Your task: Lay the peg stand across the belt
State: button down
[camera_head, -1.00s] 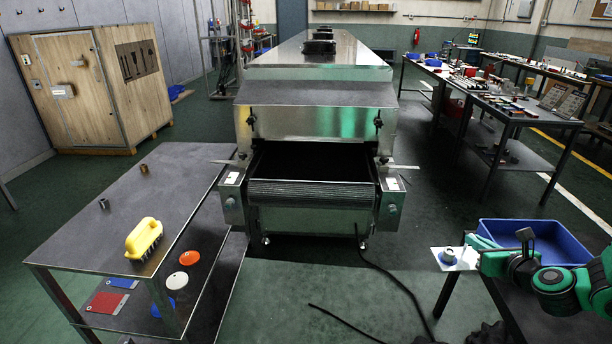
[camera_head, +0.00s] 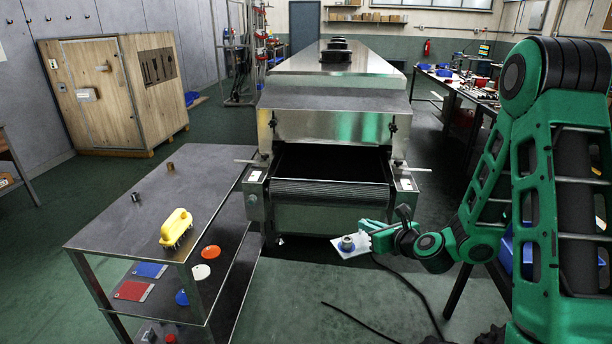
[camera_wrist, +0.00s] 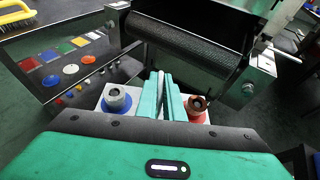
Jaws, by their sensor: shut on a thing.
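The peg stand (camera_head: 346,247) is a white plate, seen in the head view hanging in front of the dryer, right of its middle. In the wrist view its left end shows a blue peg base with a grey ring (camera_wrist: 115,97), and its right end a red base with a coppery ring (camera_wrist: 195,104). My gripper (camera_wrist: 161,92) is shut on a thin white upright between the two. Its teal fingers hide the stand's middle. The dark belt (camera_head: 330,192) lies beyond the stand at the dryer mouth; it also shows in the wrist view (camera_wrist: 190,45). The stand is apart from it.
A steel housing (camera_head: 330,105) stands over the belt, with side brackets (camera_head: 405,184). Left is a two-level table (camera_head: 150,215) with a yellow brush (camera_head: 176,227), two small metal rings and coloured plates and discs below. A black cable (camera_head: 400,270) lies on the floor.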

aim_at(330, 170)
jog(key=u, duration=0.75)
jog(key=k, duration=0.5)
jog(key=u, duration=0.1)
jog(key=i, duration=1.55)
jog(key=z, duration=0.2)
